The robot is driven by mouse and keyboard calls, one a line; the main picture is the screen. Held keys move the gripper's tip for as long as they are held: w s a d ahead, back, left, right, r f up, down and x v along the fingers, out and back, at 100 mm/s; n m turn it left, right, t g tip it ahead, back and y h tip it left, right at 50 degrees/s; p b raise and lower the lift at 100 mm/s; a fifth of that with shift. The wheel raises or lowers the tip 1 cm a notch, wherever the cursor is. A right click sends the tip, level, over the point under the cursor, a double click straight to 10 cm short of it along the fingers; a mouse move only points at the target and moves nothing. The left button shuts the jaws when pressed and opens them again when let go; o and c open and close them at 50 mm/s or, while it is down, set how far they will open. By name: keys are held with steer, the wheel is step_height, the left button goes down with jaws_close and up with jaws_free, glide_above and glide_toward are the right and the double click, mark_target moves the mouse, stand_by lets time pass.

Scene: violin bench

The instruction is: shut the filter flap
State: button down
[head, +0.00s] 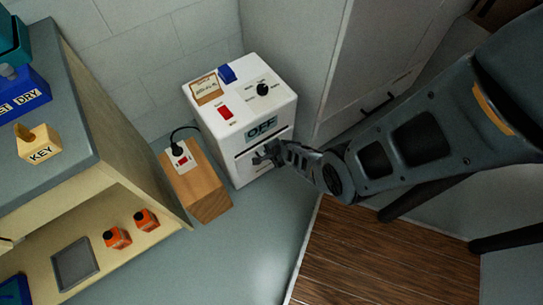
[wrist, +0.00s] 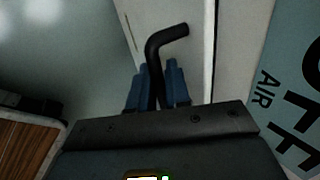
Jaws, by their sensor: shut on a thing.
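The white air cleaner box (head: 240,95) stands at the back, and its teal sign reads OFF. The sign (wrist: 295,85) is large at the right of the wrist view. The pale filter flap (head: 248,172) is low on the box front, below a dark slit; it also shows in the wrist view (wrist: 185,60). A black bent handle (wrist: 165,38) sticks out from the flap. My gripper (head: 268,155) is at the flap, and its blue fingers (wrist: 155,90) are shut on the handle. My gripper hides part of the flap, and I cannot tell how far open it stands.
A wooden block with a power socket (head: 196,190) and a plugged-in cord stands left of the box. A shelf bench (head: 75,115) is at the left. A pale cabinet (head: 345,70) stands close on the right. The grey floor in front is clear.

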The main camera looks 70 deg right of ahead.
steer(key=shift+w+d+r, duration=0.2)
steer(key=shift+w+d, duration=0.1)
steer(key=shift+w, duration=0.15)
steer(key=c, duration=1.3)
jaws_free()
steer(key=shift+o, duration=0.2)
steer(key=shift+r, duration=0.1)
steer(key=p+v, duration=0.6)
steer(key=v, duration=0.1)
steer(key=shift+s+a+r+p, duration=0.15)
steer(key=shift+s+r+p, duration=0.05)
steer(key=shift+s+p, duration=0.15)
